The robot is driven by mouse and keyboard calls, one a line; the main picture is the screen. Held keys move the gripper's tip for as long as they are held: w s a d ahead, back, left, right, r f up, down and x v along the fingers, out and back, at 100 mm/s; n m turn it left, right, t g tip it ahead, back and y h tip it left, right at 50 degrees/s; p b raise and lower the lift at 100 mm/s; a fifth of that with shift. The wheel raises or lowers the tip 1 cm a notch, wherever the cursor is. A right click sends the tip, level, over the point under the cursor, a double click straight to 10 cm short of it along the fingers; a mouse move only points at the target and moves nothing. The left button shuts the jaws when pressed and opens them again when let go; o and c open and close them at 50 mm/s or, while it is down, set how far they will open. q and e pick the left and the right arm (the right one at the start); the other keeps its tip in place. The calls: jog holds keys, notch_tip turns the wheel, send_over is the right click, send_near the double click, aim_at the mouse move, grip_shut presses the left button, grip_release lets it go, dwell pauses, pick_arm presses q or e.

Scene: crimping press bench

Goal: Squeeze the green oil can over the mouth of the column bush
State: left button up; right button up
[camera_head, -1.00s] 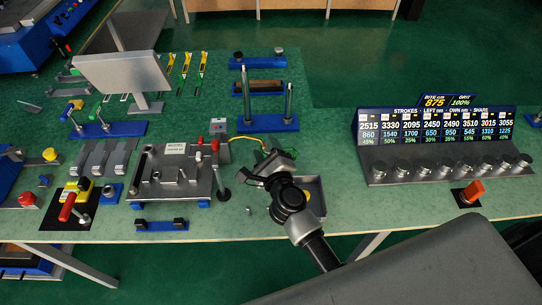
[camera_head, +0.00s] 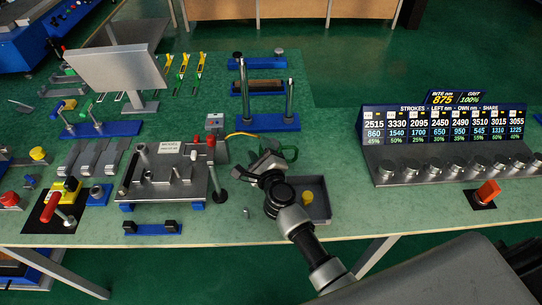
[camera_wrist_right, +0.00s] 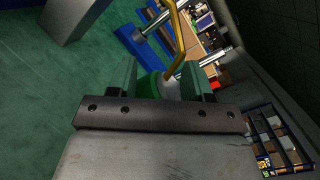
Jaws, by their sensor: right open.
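The green oil can (camera_wrist_right: 150,86) shows in the right wrist view between and beyond the two fingers of my right gripper (camera_wrist_right: 160,78), with its brass spout (camera_wrist_right: 178,40) rising past them. In the head view my open right gripper (camera_head: 264,160) is at the can, hiding most of it; a green part (camera_head: 291,153) shows to its right and the thin yellow spout (camera_head: 240,134) reaches left. I cannot tell whether the fingers touch the can. The die set (camera_head: 165,185) with short upright cylinders lies left of it; I cannot tell which part is the column bush. My left gripper is out of view.
A grey tray (camera_head: 322,208) with a yellow item lies right of my right gripper. Blue stands with tall posts (camera_head: 289,98) rise behind it. A red-topped cylinder (camera_head: 211,143) and a black-based post (camera_head: 216,184) stand left. The display with knobs (camera_head: 445,125) is at right.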

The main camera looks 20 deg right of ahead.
jog(key=shift+w, duration=1.1)
grip_shut()
